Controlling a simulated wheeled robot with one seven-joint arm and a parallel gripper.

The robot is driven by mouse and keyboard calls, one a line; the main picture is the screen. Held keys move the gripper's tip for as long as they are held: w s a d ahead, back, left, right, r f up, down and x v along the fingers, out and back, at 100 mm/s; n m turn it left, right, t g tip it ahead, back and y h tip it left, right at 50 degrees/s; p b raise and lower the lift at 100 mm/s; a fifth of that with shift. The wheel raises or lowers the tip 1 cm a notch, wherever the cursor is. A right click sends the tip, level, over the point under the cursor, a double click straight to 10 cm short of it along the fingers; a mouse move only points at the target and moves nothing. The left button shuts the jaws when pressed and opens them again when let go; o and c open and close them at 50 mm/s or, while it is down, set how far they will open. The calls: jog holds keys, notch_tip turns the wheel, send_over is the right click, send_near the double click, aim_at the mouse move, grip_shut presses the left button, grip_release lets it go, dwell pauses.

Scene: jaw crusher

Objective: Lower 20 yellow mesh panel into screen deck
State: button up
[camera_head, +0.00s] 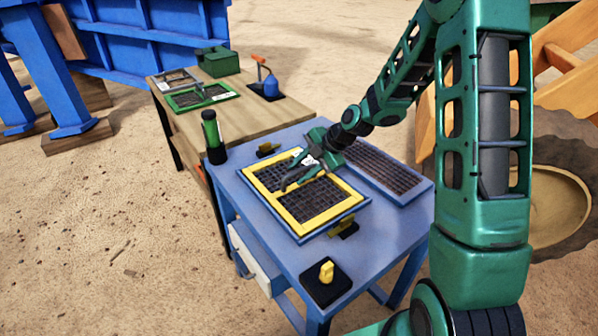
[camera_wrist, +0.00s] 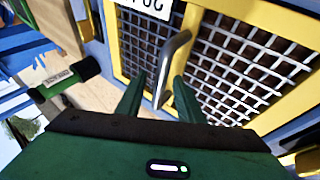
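The yellow mesh panel (camera_head: 322,213) lies flat in or on the blue-edged screen deck (camera_head: 300,239) on the blue table; whether it sits fully down I cannot tell. It has two dark mesh fields and a middle bar. A white "20" label shows upside down on the panel (camera_wrist: 186,92) in the wrist view. My gripper (camera_head: 296,171) is over the panel's middle. In the wrist view, my gripper's green fingers (camera_wrist: 157,82) are apart, on either side of the grey bent handle (camera_wrist: 172,68). A gap shows beside the handle, so the fingers look open around it.
Dark yellow clamps (camera_head: 268,149) and (camera_head: 343,229) flank the deck. A wooden table (camera_head: 245,113) holds a green-framed panel (camera_head: 201,97).

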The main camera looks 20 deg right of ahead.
jog(key=v, duration=1)
jog(key=s+d+r+m+g+h, duration=0.1)
jog(key=s+d+m, duration=0.3)
jog(key=s+m, duration=0.5)
jog(key=s+d+r+m+g+h, duration=0.2)
jog(key=s+m, duration=0.8)
jog(key=s, duration=0.5)
jog(key=s+d+r+m+g+h, duration=0.1)
jog(key=s+d+r+m+h, duration=0.1)
jog(key=s+d+m, duration=0.4)
jog(key=s+r+m, duration=0.1)
jog(key=s+m, duration=0.3)
jog(key=s, duration=0.1)
jog(key=shift+s+d+r+g+h, duration=0.2)
jog(key=shift+s+r+g+h, duration=0.1)
jog(key=shift+s+h, duration=0.1)
jog(key=shift+w+f, duration=0.1)
jog(key=shift+w, duration=0.05)
